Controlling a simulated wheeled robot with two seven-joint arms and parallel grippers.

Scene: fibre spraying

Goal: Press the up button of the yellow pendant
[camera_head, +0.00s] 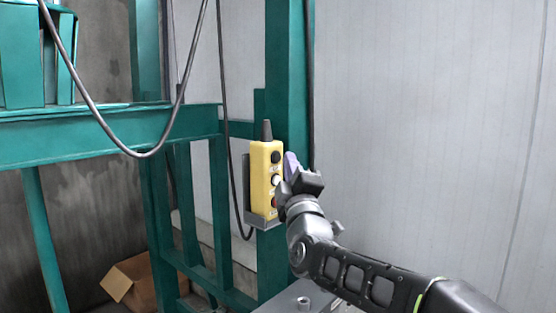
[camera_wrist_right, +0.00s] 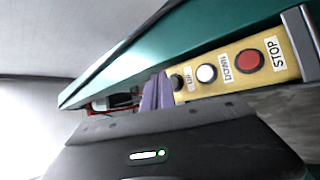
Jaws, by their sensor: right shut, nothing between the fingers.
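The yellow pendant (camera_head: 260,190) hangs upright in a grey holder on the green post. It also shows in the right wrist view (camera_wrist_right: 290,72), lying sideways there. Its face carries a black button (camera_wrist_right: 177,82) beside the UP label, a white button (camera_wrist_right: 207,73) by DOWN and a red button (camera_wrist_right: 249,62) by STOP. My right gripper (camera_head: 290,163) is shut and empty, its purple fingers (camera_wrist_right: 157,90) just beside the black button. I cannot tell whether they touch it. My left gripper is out of view.
The green steel frame (camera_head: 290,80) stands behind the pendant. A dark cable (camera_head: 125,145) loops across the upper left. A cardboard box (camera_head: 140,280) lies on the floor at the lower left. The space before the pale wall (camera_head: 430,130) at the right is clear apart from my arm.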

